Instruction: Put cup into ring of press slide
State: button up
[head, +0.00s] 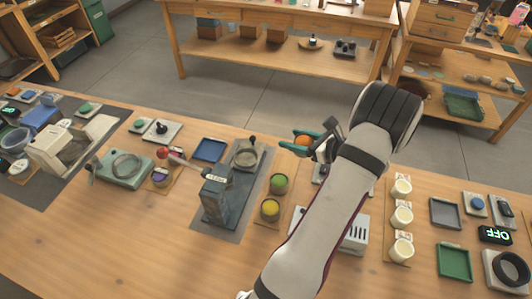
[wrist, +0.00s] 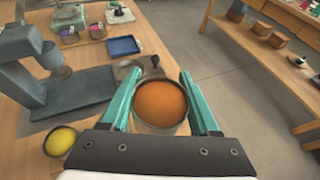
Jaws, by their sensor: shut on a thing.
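A cup filled with orange material (wrist: 161,104) is held between the two teal fingers of my gripper (wrist: 158,75). In the head view the cup (head: 303,141) shows at the end of my gripper, above the bench's far edge. The grey press (head: 214,198) stands left of my gripper; it also shows at the left of the wrist view (wrist: 30,62). The slide with its round ring (head: 248,154) and black knob lies behind the press. In the wrist view the ring (wrist: 124,70) is partly hidden by the left finger. The cup is apart from the ring, to its right.
A green cup (head: 279,183) and a yellow cup (head: 270,209) stand on a wooden strip right of the press. A blue tray (head: 209,150) lies left of the ring. Several white cups (head: 402,217) stand right of my arm.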

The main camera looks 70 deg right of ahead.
jog(key=w, duration=0.7)
send_over(240, 155)
jog(key=shift+y, duration=0.4)
notch_tip(240, 155, down, 6)
jog(key=shift+f, duration=0.15)
notch_tip(240, 155, down, 3)
jog(key=shift+w+f, duration=0.1)
jog(key=shift+f, duration=0.35)
jog(key=o, duration=1.1)
jog(key=shift+f, duration=0.15)
jog(key=shift+o, duration=0.2)
